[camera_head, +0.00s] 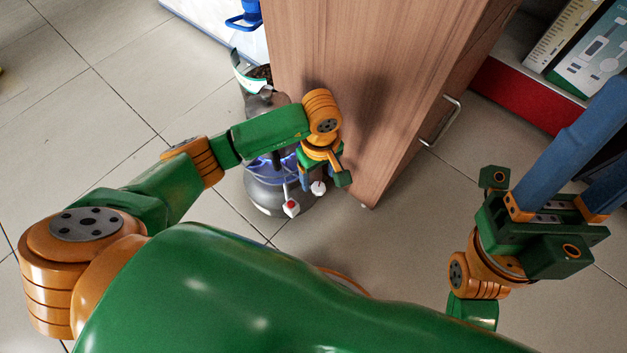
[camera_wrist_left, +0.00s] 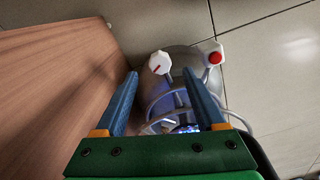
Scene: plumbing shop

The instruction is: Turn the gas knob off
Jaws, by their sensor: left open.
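A grey gas burner (camera_head: 262,190) stands on the floor with a blue flame lit on it. Two white knobs stick out on stems: one with a red centre (camera_head: 291,207) and one plainer white knob (camera_head: 318,188). In the left wrist view the white octagonal knob with a red mark (camera_wrist_left: 160,63) lies just beyond and between my open fingertips; the red-centred knob (camera_wrist_left: 212,54) is outside the right finger. My left gripper (camera_head: 311,184) is open, pointing down over the burner, and partly hides it. My right gripper (camera_head: 590,165) is open, empty and far from the burner.
A wooden cabinet (camera_head: 345,50) with a metal handle stands close beside the burner and my left gripper. A blue-capped bottle (camera_head: 247,15) is behind. A red-edged shelf (camera_head: 525,105) with boxes is at the right. Tiled floor (camera_head: 110,95) is clear at left.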

